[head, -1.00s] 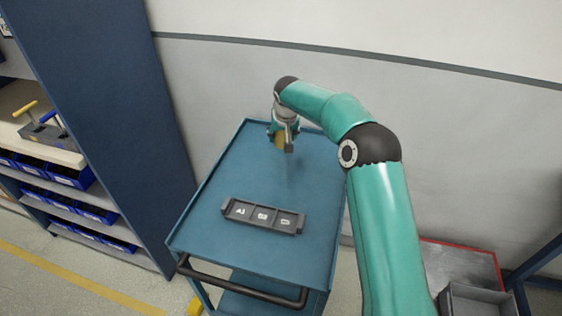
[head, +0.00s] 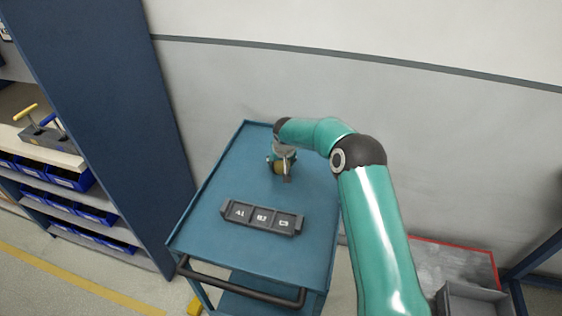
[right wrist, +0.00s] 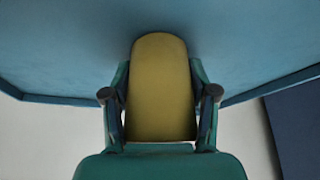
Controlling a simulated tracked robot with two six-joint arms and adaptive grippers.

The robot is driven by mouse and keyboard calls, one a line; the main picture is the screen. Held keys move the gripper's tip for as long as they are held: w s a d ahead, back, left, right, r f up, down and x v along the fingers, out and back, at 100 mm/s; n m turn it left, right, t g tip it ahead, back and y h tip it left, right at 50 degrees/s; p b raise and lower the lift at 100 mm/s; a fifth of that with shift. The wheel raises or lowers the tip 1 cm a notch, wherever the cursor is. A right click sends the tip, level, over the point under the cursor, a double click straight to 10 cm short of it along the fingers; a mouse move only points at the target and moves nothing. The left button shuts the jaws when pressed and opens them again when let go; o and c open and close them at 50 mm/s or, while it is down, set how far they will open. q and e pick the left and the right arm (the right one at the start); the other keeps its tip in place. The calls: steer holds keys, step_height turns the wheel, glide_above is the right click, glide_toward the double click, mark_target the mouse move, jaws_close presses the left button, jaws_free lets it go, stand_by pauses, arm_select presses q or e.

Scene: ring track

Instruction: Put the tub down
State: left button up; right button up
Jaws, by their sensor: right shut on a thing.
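The tub (right wrist: 160,85) is yellow and fills the middle of the right wrist view, between the two fingers. My right gripper (right wrist: 160,98) is shut on it. In the head view the right gripper (head: 282,172) is over the far half of the blue cart top (head: 215,190), and only a small yellow-brown part of the tub (head: 279,167) shows beneath the wrist. The tub is low over the cart top; I cannot tell whether it touches. My left gripper is not in view.
A dark grey tray (head: 262,217) with three marked compartments lies on the near half of the cart. The cart has raised rims and a black handle (head: 240,283). Bare cart top surrounds the gripper. Shelves with blue bins (head: 70,178) stand at the left.

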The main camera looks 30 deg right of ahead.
steer(key=shift+f, duration=0.1)
steer(key=o, duration=1.4)
steer(key=shift+c, duration=0.2)
steer(key=b+v, duration=0.2)
steer(key=v, duration=1)
